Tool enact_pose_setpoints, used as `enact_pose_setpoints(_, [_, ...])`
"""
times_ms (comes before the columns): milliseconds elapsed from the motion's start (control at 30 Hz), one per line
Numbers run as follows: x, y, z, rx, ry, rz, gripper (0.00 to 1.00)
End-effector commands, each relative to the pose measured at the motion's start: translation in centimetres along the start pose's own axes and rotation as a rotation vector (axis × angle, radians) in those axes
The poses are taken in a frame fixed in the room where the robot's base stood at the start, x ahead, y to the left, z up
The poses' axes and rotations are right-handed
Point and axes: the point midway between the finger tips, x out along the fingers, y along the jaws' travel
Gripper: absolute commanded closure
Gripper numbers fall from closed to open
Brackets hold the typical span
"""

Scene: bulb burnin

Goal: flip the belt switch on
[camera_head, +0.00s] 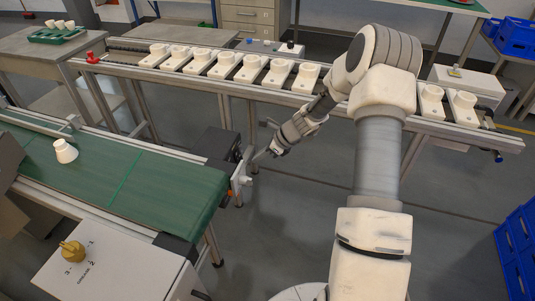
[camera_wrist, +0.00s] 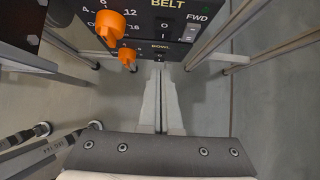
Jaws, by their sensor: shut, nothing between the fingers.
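A black control panel (camera_wrist: 146,34) fills the top of the wrist view. It carries the word BELT, a large orange knob (camera_wrist: 110,24) on a numbered dial, and a smaller orange knob (camera_wrist: 126,55) beside a row that seems to read BOWL. A small grey switch (camera_wrist: 191,33) sits under the letters FWD, right of the large knob; its position is too small to tell. My gripper (camera_wrist: 159,68) is shut and empty, its fingers pointing up at the panel's lower edge. In the head view my gripper (camera_head: 257,160) is near the end of the green belt conveyor (camera_head: 150,176).
A white bulb-like part (camera_head: 65,151) stands on the green belt. A rail (camera_head: 280,97) with several white holders crosses behind my arm. A white box with a yellow knob (camera_head: 73,252) is at the front left. Blue crates (camera_head: 518,250) stand at the right. Open floor lies below my gripper.

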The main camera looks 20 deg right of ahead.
Motion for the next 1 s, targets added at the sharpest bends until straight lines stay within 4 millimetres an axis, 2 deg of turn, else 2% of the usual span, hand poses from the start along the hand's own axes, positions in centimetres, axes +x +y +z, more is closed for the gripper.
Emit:
enact_pose_setpoints(33, [1.4,0.1,-0.2,0.0,0.0,0.002,1.0])
enact_pose_setpoints(67, [2.0,0.1,-0.2,0.001,0.0,0.001,1.0])
enact_pose_setpoints(300, [3.9,-0.1,2.3,-0.002,0.0,-0.002,1.0])
enact_pose_setpoints(1000, [4.8,0.0,3.1,-0.001,0.0,-0.001,1.0])
